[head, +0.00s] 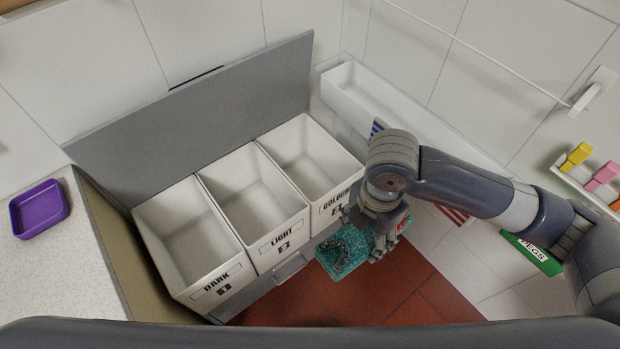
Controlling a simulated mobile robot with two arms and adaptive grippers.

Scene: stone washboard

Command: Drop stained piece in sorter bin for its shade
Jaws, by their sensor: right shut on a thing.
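My right gripper (372,232) points down in front of the sorter's right-hand bin and is shut on a teal cloth piece (343,251) with a dark patch on it. The piece hangs outside the bins, near the front right corner of the bin labelled COLOURS. The sorter has three white bins, all empty inside: DARK 1 (190,243) on the left, LIGHT 2 (254,205) in the middle and the COLOURS bin (309,160) on the right. My arm and gripper partly cover the COLOURS label. My left gripper does not show.
A raised grey lid (200,118) stands behind the bins. A purple tray (39,209) sits on the left counter. A white trough (385,98) lies along the wall. A green PEGS sign (532,253) and coloured pegs (577,155) are at right. Red floor tiles (375,300) show below.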

